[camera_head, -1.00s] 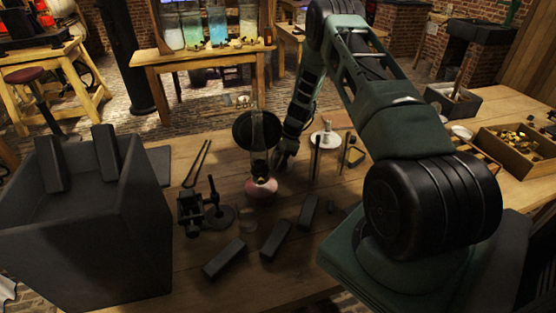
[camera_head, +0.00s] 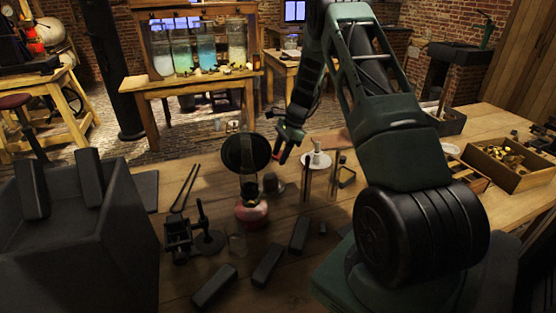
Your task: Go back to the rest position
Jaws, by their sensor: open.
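My gripper (camera_head: 283,152) hangs at the end of my dark green arm, above the far part of the wooden table (camera_head: 205,285). It is open, and I see nothing held in it. Just left of it and nearer is an oil lamp with a pink base (camera_head: 251,211) and a round dark reflector (camera_head: 246,153). A small dark cup-like piece (camera_head: 271,183) stands on the table below the gripper. My upper arm and its large black joint fill the right middle of the view.
A dark open box (camera_head: 75,250) with upright dark blocks stands at left. Several dark bars (camera_head: 267,266) lie in front of the lamp. A stand (camera_head: 178,235) and tongs (camera_head: 186,188) lie left. A white dish (camera_head: 316,160) and a wooden crate (camera_head: 505,166) are right.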

